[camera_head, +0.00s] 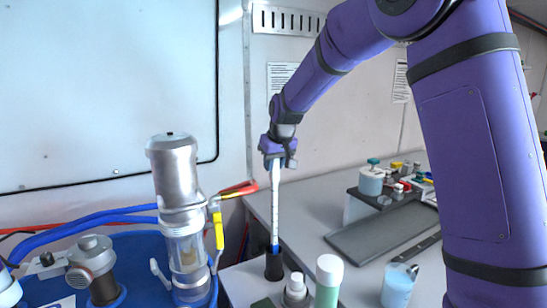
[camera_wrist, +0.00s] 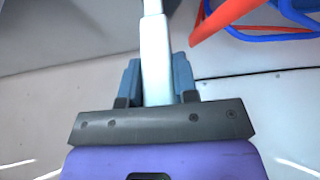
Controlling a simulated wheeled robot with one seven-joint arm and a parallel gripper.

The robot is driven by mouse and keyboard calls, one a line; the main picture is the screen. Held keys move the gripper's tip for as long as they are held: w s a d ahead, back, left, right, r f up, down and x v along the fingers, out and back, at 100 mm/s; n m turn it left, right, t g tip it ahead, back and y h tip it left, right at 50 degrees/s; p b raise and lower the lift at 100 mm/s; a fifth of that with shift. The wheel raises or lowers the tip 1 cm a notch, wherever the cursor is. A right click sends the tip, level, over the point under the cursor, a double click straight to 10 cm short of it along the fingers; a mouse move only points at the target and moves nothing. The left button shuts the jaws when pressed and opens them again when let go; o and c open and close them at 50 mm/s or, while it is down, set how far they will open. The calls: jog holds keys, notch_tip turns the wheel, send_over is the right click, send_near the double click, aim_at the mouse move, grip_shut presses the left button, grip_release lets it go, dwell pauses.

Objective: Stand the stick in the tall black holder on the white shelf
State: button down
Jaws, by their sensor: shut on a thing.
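My gripper (camera_head: 277,161) points down and is shut on the upper end of the stick (camera_head: 275,207), a long thin white rod with dark marks and a blue lower end. The stick hangs upright. The tall black holder (camera_head: 274,268) stands directly below it on the white shelf (camera_head: 242,284). The blue end meets the holder's top edge in the head view; I cannot tell whether it is inside the opening or just above it. In the wrist view the stick (camera_wrist: 156,55) runs between the blue fingers of my gripper (camera_wrist: 158,82); the holder is not seen there.
A white-capped bottle (camera_head: 328,280) and a small grey part (camera_head: 295,288) stand close right of the holder. A metal cylinder unit (camera_head: 178,185) with hoses and a red-yellow handle (camera_head: 238,190) is on the left. A dark tray (camera_head: 382,228) lies on the bench at right.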

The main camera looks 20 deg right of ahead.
aim_at(274, 175)
jog(key=shift+f, duration=2.05)
jog(key=c, duration=0.8)
grip_release()
jog(key=shift+r, duration=0.1)
jog(key=v, duration=0.9)
jog(key=shift+v, duration=0.85)
